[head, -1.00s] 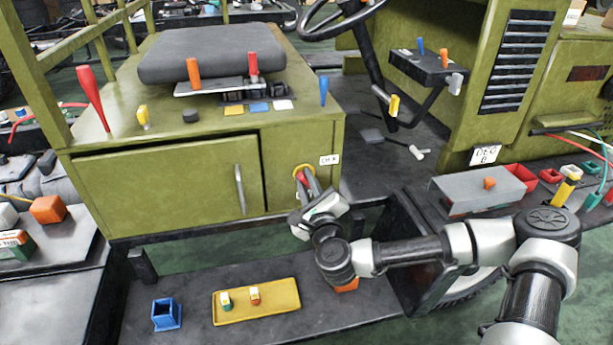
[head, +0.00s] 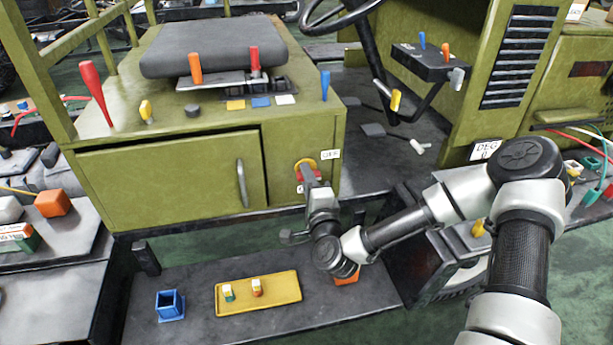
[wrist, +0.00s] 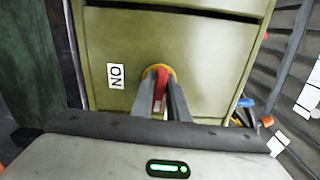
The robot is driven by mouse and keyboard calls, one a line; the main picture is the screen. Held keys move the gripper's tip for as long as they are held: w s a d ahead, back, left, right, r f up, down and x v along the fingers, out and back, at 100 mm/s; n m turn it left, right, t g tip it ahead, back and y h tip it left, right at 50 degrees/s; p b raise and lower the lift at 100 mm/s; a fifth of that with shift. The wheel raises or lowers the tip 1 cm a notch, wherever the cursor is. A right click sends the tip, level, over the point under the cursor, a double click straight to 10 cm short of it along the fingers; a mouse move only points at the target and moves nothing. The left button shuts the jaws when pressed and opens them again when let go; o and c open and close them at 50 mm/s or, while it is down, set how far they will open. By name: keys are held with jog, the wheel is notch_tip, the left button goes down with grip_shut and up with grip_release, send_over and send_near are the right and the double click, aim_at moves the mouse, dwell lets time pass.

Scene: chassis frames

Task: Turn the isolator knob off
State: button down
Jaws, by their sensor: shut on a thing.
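The isolator knob (head: 300,176) is red on a yellow round base, low on the right front of the olive-green cabinet. An OFF label (head: 331,154) sits up and right of it. In the wrist view an ON label (wrist: 115,76) shows sideways, left of the knob's yellow ring (wrist: 160,69). My gripper (head: 309,179) is at the knob, and its two fingers (wrist: 162,92) stand on either side of the red handle (wrist: 160,88), shut on it. The fingers and wrist hide part of the knob, so its exact pointing is hard to tell.
The cabinet door (head: 170,182) with its handle is left of the knob. Below, a dark shelf holds a yellow tray (head: 258,307), a blue holder (head: 170,306) and an orange block (head: 347,277). A dark upright plate (head: 418,255) stands close to my forearm.

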jog(key=shift+n, duration=0.4)
jog(key=c, duration=1.8)
grip_release()
jog(key=shift+o, duration=0.2)
jog(key=shift+s, duration=0.1)
jog(key=p+v, duration=0.8)
jog(key=v, duration=0.9)
jog(key=shift+s+r, duration=0.1)
